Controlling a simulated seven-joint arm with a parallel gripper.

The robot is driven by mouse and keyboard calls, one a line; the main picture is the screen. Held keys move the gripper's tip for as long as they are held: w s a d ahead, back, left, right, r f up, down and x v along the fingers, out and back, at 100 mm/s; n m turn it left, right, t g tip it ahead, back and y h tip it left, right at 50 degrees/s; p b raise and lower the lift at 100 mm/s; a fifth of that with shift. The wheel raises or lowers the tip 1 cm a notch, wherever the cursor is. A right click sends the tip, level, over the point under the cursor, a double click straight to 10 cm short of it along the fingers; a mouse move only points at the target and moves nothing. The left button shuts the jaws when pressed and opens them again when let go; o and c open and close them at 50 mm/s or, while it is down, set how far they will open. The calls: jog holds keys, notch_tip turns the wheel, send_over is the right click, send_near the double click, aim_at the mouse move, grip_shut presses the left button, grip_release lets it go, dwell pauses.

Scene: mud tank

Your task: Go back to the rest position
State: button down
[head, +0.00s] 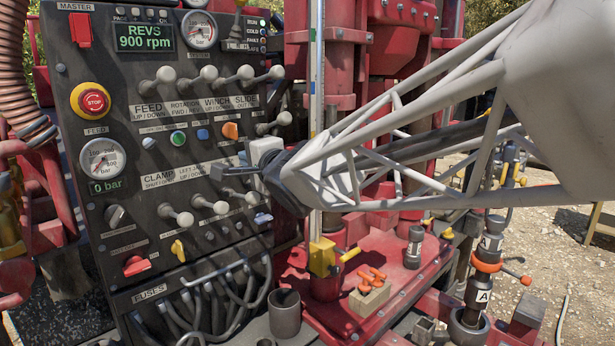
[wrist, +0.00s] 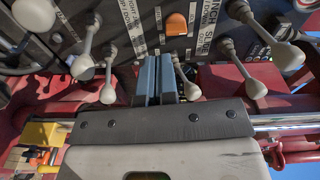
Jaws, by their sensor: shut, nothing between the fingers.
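My gripper (head: 226,171) is held out in front of the black control panel (head: 62,130) in the head view, close to the small switches right of the panel's middle. In the wrist view its two blue-grey fingers (wrist: 155,78) lie side by side, shut and empty. They point at the panel between grey-knobbed levers (wrist: 109,76). I cannot tell whether a fingertip touches the panel or the lever just right of it (wrist: 188,84). My pale lattice arm reaches in from the right in the head view and hides part of the red machine.
An orange switch (wrist: 176,24) sits just beyond the fingers. A red stop button (head: 94,100) and lower levers (head: 179,215) stand out from the panel. A vertical steel rod (head: 317,70) stands close to my wrist. The red deck (head: 372,250) holds a wooden block (head: 369,299).

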jog(key=s+d+f+n+g+h, duration=0.1)
jog(key=s+d+f+h, duration=0.25)
jog(key=d, duration=0.45)
jog(key=s+d+f+n+g+h, duration=0.1)
jog(key=s+d+f+h, duration=0.25)
jog(key=d, duration=0.35)
jog(key=s+d+f+n+g+h, duration=0.1)
jog(key=s+d+f+h, duration=0.15)
jog(key=d+f, duration=0.4)
jog(key=s+d+f+n+g+h, duration=0.1)
jog(key=s+d+f+n+g, duration=0.2)
jog(key=s, duration=0.7)
jog(key=s+d+f+n+g+h, duration=0.1)
jog(key=s+d+f+g, duration=0.4)
jog(key=s, duration=0.6)
jog(key=d+f+n, duration=0.1)
jog(key=d, duration=0.1)
jog(key=shift+d+n, duration=0.35)
jog(key=shift+n, duration=0.05)
